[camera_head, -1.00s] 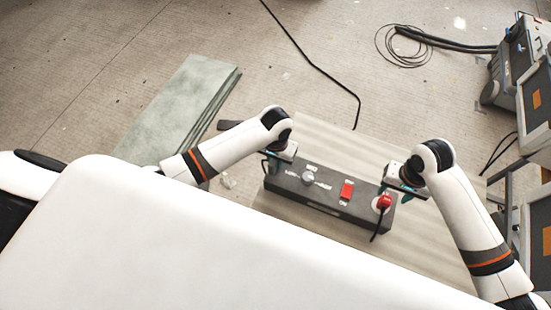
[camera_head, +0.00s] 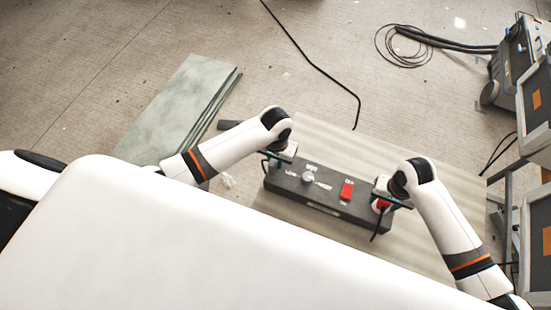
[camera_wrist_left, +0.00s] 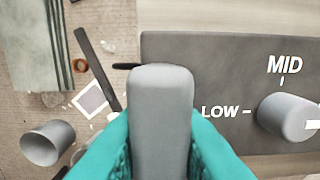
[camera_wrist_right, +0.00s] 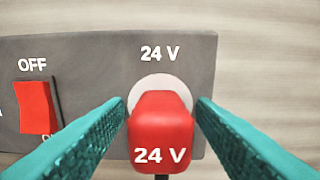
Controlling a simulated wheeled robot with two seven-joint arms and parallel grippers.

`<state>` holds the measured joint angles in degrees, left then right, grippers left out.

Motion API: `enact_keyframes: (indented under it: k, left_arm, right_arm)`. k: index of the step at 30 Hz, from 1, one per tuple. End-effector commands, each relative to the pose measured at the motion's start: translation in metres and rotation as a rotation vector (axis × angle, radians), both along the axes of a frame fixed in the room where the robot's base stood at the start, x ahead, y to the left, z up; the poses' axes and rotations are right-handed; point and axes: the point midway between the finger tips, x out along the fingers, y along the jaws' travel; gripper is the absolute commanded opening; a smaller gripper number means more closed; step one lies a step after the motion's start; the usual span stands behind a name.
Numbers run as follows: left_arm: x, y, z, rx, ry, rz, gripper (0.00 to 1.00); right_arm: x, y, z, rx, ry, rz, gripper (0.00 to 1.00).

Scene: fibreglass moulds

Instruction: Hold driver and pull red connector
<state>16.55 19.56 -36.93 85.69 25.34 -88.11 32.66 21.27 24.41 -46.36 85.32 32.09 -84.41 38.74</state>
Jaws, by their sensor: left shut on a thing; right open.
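The driver (camera_head: 325,197) is a dark grey box with a dial, a red switch and a red connector. My left gripper (camera_head: 274,160) is at its left end. In the left wrist view, the teal fingers are shut on a grey rounded block (camera_wrist_left: 162,100) at the driver's (camera_wrist_left: 200,70) left edge. The red connector (camera_wrist_right: 160,135), marked 24 V, sits in a pale round socket at the driver's right end. My right gripper (camera_wrist_right: 161,105) is open, with one finger on each side of the connector. Whether the fingers touch it I cannot tell.
The red switch (camera_wrist_right: 35,105) and the dial (camera_wrist_left: 287,117) stand up from the driver's top. The box lies on a pale board (camera_head: 300,130). Greenish sheets (camera_head: 185,105) are stacked at the left, and machines (camera_head: 522,60) stand at the right. A black cable hangs near the connector.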

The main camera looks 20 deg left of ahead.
Motion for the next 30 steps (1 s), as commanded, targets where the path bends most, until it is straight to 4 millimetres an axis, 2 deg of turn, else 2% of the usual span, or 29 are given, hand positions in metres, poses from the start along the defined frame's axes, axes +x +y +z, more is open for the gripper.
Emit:
enact_keyframes:
  k: [24, 30]
  left_arm:
    - [0.0007, 0.0000, 0.0009, -0.001, -0.002, 0.001, 0.00]
    - [0.0007, 0.0000, 0.0009, -0.001, -0.002, 0.001, 0.00]
  right_arm:
    - [0.0002, -0.0004, 0.0006, 0.000, 0.000, -0.001, 0.51]
    - [0.0002, -0.0004, 0.0006, 0.000, 0.000, -0.001, 0.18]
